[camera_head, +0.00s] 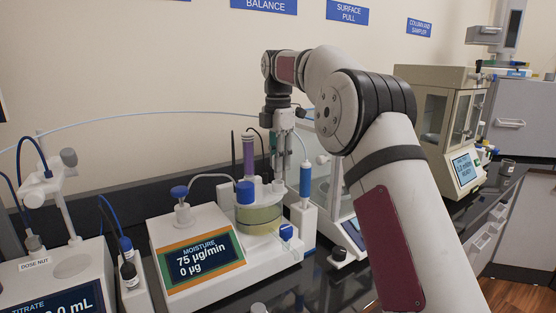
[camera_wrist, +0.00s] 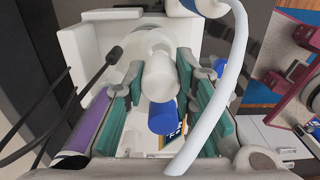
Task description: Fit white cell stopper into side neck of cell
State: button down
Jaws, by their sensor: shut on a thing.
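My gripper (camera_head: 283,172) is over the right part of the cell's top in the head view. In the wrist view my gripper (camera_wrist: 159,72) has its teal pads on either side of the white cell stopper (camera_wrist: 158,76) and is shut on it. The cell (camera_head: 258,216) is a clear vessel with yellowish liquid and a white top, standing on the moisture titrator (camera_head: 200,262). A blue cap (camera_head: 245,191) stands on the cell's top; a blue cap also shows below the stopper in the wrist view (camera_wrist: 162,117). The side neck's opening is not clearly visible, nor whether the stopper touches it.
A purple-bodied part (camera_head: 248,155) rises close to the left of my gripper. A blue-bodied part (camera_head: 305,178) stands close to its right. A white tube (camera_wrist: 215,105) curves past the right jaw. A balance (camera_head: 440,125) stands at the right.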

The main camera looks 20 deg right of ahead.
jog(key=shift+f, duration=1.7)
dwell(0.6)
jog(key=c, duration=1.2)
grip_release()
jog(key=shift+c, duration=0.2)
notch_tip(320, 180, up, 6)
jog(key=shift+r, duration=0.7)
jog(key=shift+r, duration=0.1)
